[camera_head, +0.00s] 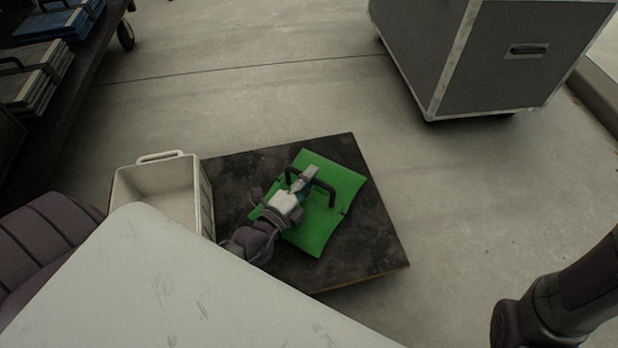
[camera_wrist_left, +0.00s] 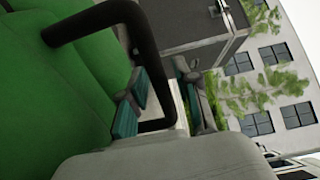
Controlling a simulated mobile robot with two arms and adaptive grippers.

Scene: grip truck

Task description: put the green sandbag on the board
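In the left wrist view, the gripper's teal-padded fingers (camera_wrist_left: 160,110) stand apart on either side of the black handle (camera_wrist_left: 145,60), with gaps showing. The green bag (camera_wrist_left: 60,90) fills the left of that view. A dark arm link shows at the lower right; my right gripper is out of view.
A white bin (camera_head: 160,190) stands against the board's left side. A large grey case (camera_head: 490,60) is at the back right. The floor behind and right of the board is clear.

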